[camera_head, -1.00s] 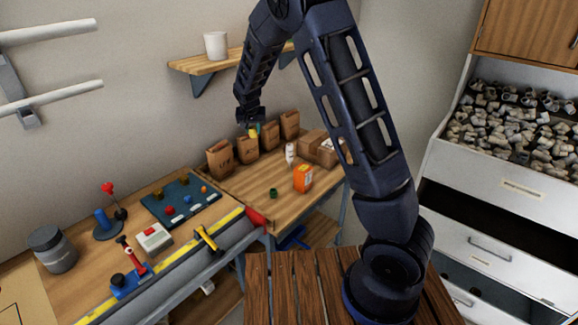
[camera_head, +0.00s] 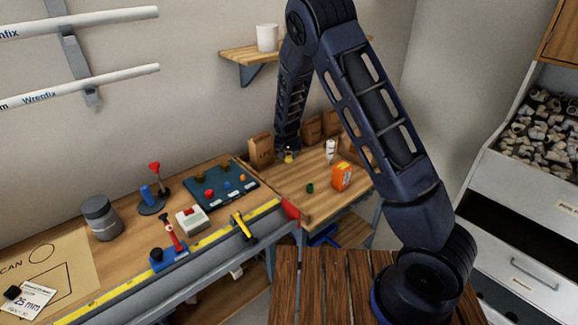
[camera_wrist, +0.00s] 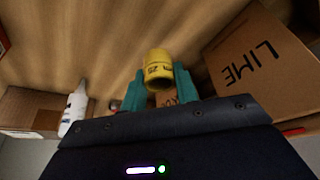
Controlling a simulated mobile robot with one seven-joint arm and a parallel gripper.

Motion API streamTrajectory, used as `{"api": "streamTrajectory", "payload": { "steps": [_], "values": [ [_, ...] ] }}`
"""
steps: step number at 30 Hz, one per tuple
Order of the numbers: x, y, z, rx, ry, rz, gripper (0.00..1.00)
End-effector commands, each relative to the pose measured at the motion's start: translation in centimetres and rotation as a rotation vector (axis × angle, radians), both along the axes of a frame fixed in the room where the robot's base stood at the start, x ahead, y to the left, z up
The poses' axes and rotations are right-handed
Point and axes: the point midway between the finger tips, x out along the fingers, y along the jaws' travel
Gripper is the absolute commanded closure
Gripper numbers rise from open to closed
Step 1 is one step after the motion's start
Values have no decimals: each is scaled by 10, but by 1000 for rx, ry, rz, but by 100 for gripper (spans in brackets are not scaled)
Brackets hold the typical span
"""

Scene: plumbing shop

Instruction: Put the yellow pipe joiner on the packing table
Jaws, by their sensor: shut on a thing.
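The yellow pipe joiner (camera_wrist: 158,66) is between the teal fingers of my gripper (camera_wrist: 158,88) in the wrist view, with dark lettering on its side. In the head view the joiner (camera_head: 289,157) is a small yellow spot at the end of my gripper (camera_head: 289,152), low over the back of the packing table (camera_head: 318,205). My gripper is shut on the joiner. I cannot tell whether the joiner touches the table top.
A white bottle (camera_head: 330,151), an orange box (camera_head: 341,176) and a green fitting (camera_head: 309,188) stand on the table. A workbench with tools, including a yellow-handled one (camera_head: 243,226), adjoins at left.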

Motion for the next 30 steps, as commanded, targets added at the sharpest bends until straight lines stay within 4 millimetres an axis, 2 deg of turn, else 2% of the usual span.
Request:
{"api": "streamTrajectory", "payload": {
  "steps": [3, 10, 17, 29, 30],
  "values": [
    [0, 0, -12, 0, 0, 1, 91],
    [0, 0, -25, -1, 1, 1, 91],
    [0, 0, -55, -1, 1, 0, 91],
    [0, 0, -60, 0, 0, 0, 91],
    [0, 0, -61, 0, 0, 0, 68]
  ]
}}
